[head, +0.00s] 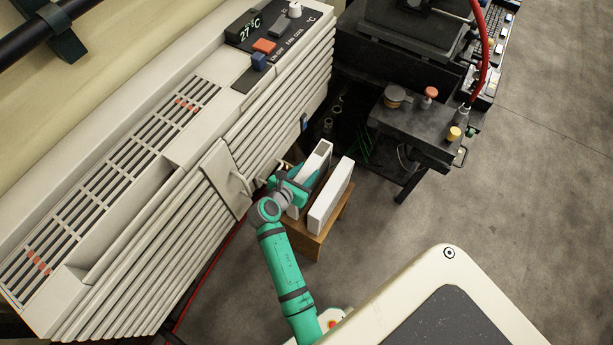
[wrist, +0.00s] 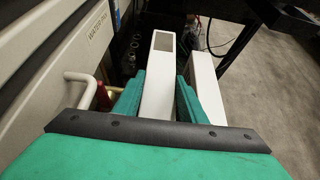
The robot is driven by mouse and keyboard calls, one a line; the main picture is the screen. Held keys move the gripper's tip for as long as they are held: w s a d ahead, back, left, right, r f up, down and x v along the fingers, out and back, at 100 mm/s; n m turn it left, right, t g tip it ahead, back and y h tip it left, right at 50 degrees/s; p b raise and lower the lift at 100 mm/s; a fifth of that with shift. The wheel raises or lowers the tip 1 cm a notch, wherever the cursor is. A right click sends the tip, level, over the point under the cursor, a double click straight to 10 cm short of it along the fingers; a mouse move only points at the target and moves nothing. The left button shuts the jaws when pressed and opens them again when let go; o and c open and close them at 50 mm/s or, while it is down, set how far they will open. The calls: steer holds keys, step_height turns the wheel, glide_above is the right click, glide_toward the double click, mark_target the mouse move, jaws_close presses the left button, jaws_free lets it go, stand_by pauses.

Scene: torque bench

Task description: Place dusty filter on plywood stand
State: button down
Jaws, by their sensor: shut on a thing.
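My gripper (head: 303,182) is shut on a white, box-shaped filter (head: 317,158) with a grey panel in its top end. In the wrist view the filter (wrist: 158,75) stands upright between the two green fingers. I take it to be the dusty filter; dust is not clear. I cannot tell whether the held filter touches the stand.
A large beige unit (head: 225,125) with vents and a handle (wrist: 82,78) stands close on the left of my gripper. A dark bench (head: 420,140) with knobs stands to the right and behind. The grey floor (head: 540,200) on the right is clear.

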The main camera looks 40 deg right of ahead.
step_height(320, 180, down, 3)
steer(key=shift+w+f, duration=0.1)
steer(key=shift+w, duration=0.05)
steer(key=shift+s+d, duration=0.15)
steer(key=shift+s, duration=0.05)
steer(key=c, duration=1.1)
jaws_free()
steer(key=shift+w+a+f, duration=0.1)
steer(key=shift+a, duration=0.15)
steer(key=shift+d, duration=0.1)
steer(key=shift+a+r, duration=0.2)
steer(key=shift+r, duration=0.05)
steer(key=shift+v, duration=3.55)
steer(key=shift+d, duration=0.15)
